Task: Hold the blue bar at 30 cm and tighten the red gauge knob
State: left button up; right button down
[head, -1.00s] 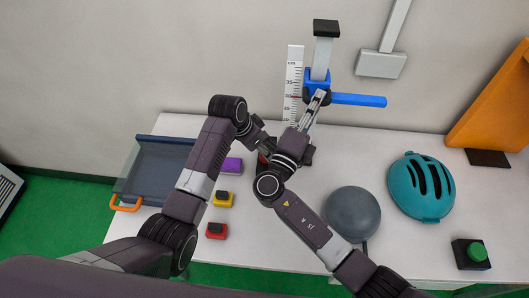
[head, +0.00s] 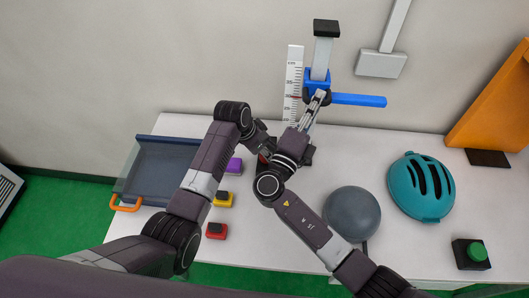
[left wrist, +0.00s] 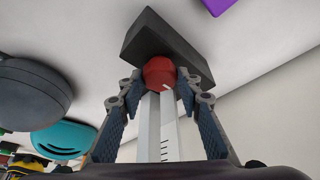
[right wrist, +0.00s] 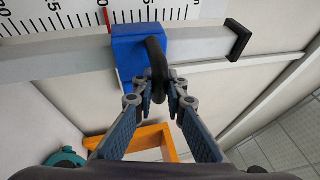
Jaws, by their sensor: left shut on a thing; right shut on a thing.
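The blue bar (head: 358,99) sticks out to the right from a blue carriage (head: 316,78) on the grey upright post. The carriage also shows in the right wrist view (right wrist: 138,52). My right gripper (right wrist: 172,88) is shut on the black loop handle (right wrist: 156,62) on the carriage. The white ruler (head: 293,85) stands beside the post, with a red mark that looks about level with the bar. The red gauge knob (left wrist: 160,72) sits at the dark base block. My left gripper (left wrist: 158,82) is shut on it. My arms hide most of the base in the head view.
A blue-grey tray (head: 165,160) with an orange handle and purple, yellow and red blocks lie left. A grey dome (head: 352,214), teal helmet (head: 420,187) and green button (head: 477,252) are right. An orange panel (head: 495,100) stands far right.

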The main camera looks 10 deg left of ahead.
pick_arm(q)
jog(key=shift+a+m, duration=0.15)
jog(key=shift+m, duration=0.25)
jog(key=shift+w+m+g, duration=0.1)
jog(key=shift+m+g, duration=0.2)
jog(key=shift+m, duration=0.3)
jog(key=m, duration=0.2)
jog(key=m+g+h, duration=0.1)
jog(key=m, duration=0.1)
jog(key=shift+w+a+g, duration=0.1)
jog(key=shift+w+g, duration=0.05)
jog(key=shift+g, duration=0.15)
jog(key=m+g, duration=0.1)
jog(key=m, duration=0.3)
jog(key=shift+w, duration=0.1)
jog(key=shift+w+m+g, duration=0.15)
jog(key=shift+m+g, duration=0.35)
jog(key=shift+m, duration=0.9)
